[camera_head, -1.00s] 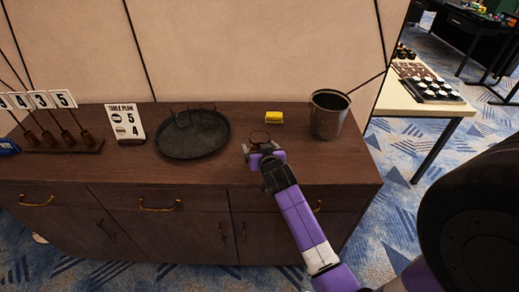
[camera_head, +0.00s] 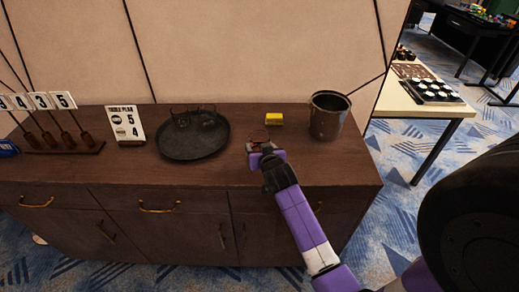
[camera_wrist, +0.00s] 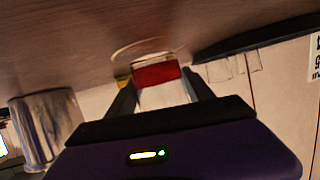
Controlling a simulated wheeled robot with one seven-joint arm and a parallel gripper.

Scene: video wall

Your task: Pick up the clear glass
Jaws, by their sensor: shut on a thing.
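My gripper (camera_head: 262,148) is low over the front right of the dark sideboard and shut on a small glass (camera_head: 259,136). In the wrist view a red patch (camera_wrist: 157,75) shows between the fingers, with the curved clear edge of the glass beside it; I cannot tell whether the red is in the glass or on it. Whether the glass touches the wood is unclear. Two other clear glasses (camera_head: 194,118) stand on the round dark tray (camera_head: 193,150) to the left.
A yellow block (camera_head: 274,119) lies just behind my gripper. A metal bucket (camera_head: 328,117) stands to the right. The sideboard top (camera_head: 330,170) is clear at front right.

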